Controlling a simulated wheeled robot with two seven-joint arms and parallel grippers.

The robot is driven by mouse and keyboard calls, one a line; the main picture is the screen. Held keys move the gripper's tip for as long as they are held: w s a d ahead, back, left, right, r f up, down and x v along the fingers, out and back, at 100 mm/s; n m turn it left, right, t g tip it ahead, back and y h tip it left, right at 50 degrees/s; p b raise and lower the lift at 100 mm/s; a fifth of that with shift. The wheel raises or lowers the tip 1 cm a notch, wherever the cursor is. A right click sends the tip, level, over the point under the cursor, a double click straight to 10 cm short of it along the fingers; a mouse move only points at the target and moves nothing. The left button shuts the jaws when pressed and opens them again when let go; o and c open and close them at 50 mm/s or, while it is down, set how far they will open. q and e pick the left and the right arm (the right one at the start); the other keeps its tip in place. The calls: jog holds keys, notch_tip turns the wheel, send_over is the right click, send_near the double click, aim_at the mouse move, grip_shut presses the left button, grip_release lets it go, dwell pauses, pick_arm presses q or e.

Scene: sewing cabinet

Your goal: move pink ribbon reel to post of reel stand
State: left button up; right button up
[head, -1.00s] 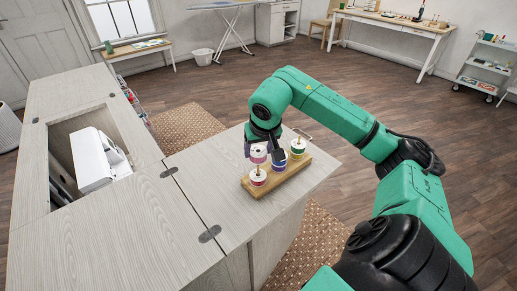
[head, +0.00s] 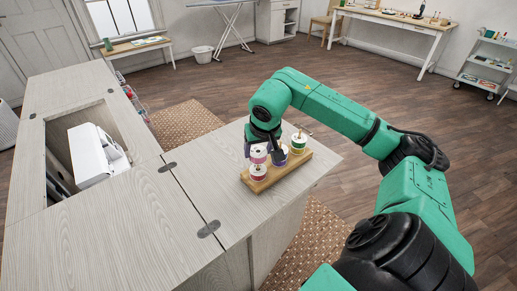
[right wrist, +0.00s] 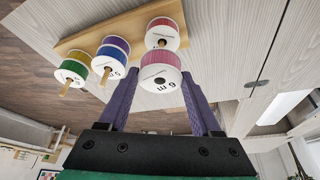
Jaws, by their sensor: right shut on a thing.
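The pink ribbon reel (head: 258,153) is white-faced with a pink band. My right gripper (head: 268,150) is shut on it, with the two purple fingers on opposite sides in the right wrist view (right wrist: 160,90). The wooden reel stand (head: 299,167) lies on the cabinet top. The held reel is just above a darker pink-red reel (head: 258,173) at the stand's near-left end. That reel's post (right wrist: 162,43) shows in the right wrist view; I cannot tell if it enters the held reel's hole. My left gripper is not in view.
A blue-purple reel (head: 281,158) and a green reel (head: 298,144) sit on the stand's other posts, close beside the right gripper. The cabinet top (head: 180,220) is clear at the left. A white sewing machine (head: 92,155) sits in the cabinet well.

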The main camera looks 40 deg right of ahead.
jog(key=shift+f, duration=0.2)
jog(key=o, duration=1.4)
jog(key=p+v, duration=0.2)
jog(key=v, duration=1.2)
jog(key=shift+s+r, duration=0.15)
jog(key=shift+r, duration=0.1)
jog(key=shift+a, duration=0.15)
